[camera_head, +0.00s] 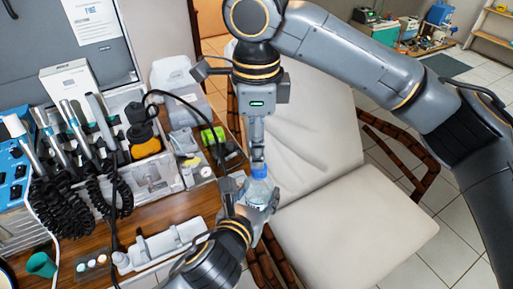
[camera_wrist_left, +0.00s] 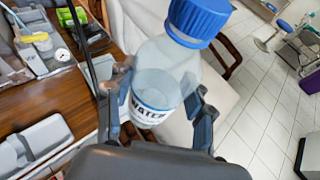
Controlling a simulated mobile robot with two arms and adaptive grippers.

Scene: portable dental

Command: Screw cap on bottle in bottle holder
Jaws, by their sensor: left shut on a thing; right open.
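A clear bottle with a white "WATER" label (camera_wrist_left: 150,95) is held upright but slightly tilted by my left gripper (camera_wrist_left: 162,102), whose fingers are on both sides of its body. In the head view the bottle (camera_head: 259,187) is partly hidden by this gripper (camera_head: 246,198). A blue cap (camera_wrist_left: 200,17) sits on the bottle's neck; how tightly it is on cannot be told. My right gripper (camera_head: 257,150) is open, pointing down just above the blue cap (camera_head: 259,171); its contact with the cap is unclear. I cannot clearly make out a bottle holder.
A wooden table (camera_head: 190,212) on the left carries a grey-white tray (camera_head: 165,243), a green cup (camera_head: 41,265) and a dental unit with several corded handpieces (camera_head: 75,125). A cream reclining chair (camera_head: 345,215) stands right of and below the bottle.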

